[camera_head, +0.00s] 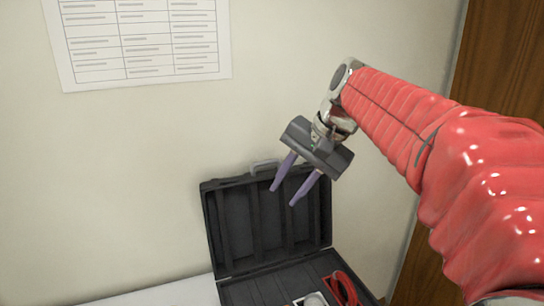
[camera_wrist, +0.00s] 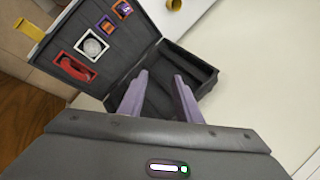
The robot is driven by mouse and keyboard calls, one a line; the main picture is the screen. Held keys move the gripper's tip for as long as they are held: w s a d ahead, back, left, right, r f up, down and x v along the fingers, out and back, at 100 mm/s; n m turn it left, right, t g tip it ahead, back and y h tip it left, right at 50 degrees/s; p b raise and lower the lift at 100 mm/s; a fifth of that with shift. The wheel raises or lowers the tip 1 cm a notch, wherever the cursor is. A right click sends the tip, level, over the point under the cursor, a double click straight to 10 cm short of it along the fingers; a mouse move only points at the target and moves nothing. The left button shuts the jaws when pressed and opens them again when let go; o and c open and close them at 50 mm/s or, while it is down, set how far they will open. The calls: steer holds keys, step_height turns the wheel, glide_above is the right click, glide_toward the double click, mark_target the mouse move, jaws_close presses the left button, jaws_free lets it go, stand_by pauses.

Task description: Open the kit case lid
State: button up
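The black kit case stands open. Its lid (camera_head: 232,225) is raised nearly upright near the wall, showing a ribbed inside, with a handle (camera_head: 264,167) on its top edge. The case base (camera_head: 265,290) lies below, cut off by the frame edge. My gripper (camera_head: 283,196) is in front of the upper lid, its two purple fingers apart with nothing visible between them. In the wrist view the gripper (camera_wrist: 160,75) overlaps the lid (camera_wrist: 192,72); I cannot tell whether it touches. The base (camera_wrist: 62,42) appears at upper left there.
The base holds a red item (camera_wrist: 75,67), a round white item (camera_wrist: 92,46) and small orange and purple items. Yellow objects (camera_wrist: 28,29) lie outside it. The case rests on a white surface (camera_head: 165,293). A wall and brown wood (camera_head: 505,50) stand behind.

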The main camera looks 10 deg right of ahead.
steer(key=s+f+n+t+h, duration=0.1)
steer(key=s+f+n+h, duration=0.3)
steer(key=s+f, duration=1.2)
steer(key=s+n, duration=0.4)
steer(key=shift+a, duration=0.35)
steer(key=shift+s, duration=0.1)
